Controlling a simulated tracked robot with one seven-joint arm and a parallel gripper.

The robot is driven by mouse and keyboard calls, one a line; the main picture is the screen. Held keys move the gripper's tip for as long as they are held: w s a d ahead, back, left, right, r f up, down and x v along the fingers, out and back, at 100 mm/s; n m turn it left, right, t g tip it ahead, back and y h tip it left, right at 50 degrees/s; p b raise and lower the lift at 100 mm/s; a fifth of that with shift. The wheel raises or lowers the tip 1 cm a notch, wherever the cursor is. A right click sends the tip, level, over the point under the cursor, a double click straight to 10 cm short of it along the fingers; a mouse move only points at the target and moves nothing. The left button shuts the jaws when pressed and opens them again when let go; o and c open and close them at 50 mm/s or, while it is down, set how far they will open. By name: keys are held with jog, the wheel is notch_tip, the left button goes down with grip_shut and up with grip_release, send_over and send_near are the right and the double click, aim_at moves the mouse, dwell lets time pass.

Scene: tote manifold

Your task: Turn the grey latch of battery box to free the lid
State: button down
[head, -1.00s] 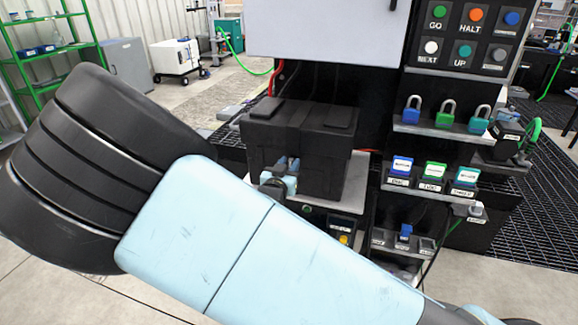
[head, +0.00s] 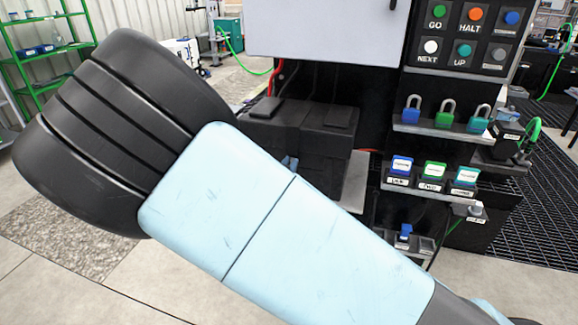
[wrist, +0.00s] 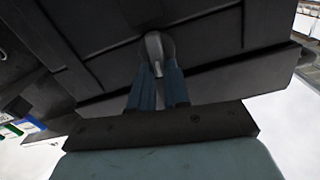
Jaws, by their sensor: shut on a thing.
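The battery box (head: 318,145) is a black box with a dark lid, standing below the grey cabinet in the head view; my arm hides its front. In the wrist view the dark box face (wrist: 215,55) fills most of the picture. The grey latch (wrist: 154,46) is a small rounded knob on that face. My gripper (wrist: 157,72) has its blue fingers shut on the latch, one finger on each side of its lower end. In the head view the gripper is mostly hidden behind my arm.
Padlocks (head: 446,113) stand on a shelf right of the box, with a button panel (head: 470,38) above them. Labelled blocks (head: 434,172) sit on a lower shelf. A green rack (head: 48,50) stands far left. The floor at left is clear.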

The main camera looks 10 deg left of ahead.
jog(key=m, duration=0.4)
jog(key=d+f+m, duration=0.1)
jog(key=m, duration=0.7)
jog(key=shift+d+f+m, duration=0.25)
jog(key=shift+d+m, duration=0.05)
jog(key=shift+d, duration=0.1)
jog(key=shift+s+d+f+m, duration=0.1)
jog(key=shift+f+m, duration=0.1)
jog(key=shift+m, duration=0.7)
jog(key=shift+s+f+m, duration=0.1)
jog(key=shift+f+m, duration=0.1)
jog(key=shift+m, duration=0.7)
jog(key=c, duration=1.1)
grip_release()
jog(key=shift+w, duration=0.1)
jog(key=shift+r, duration=0.1)
jog(key=s+a, duration=0.1)
jog(key=s, duration=1.2)
jog(key=shift+s, duration=0.4)
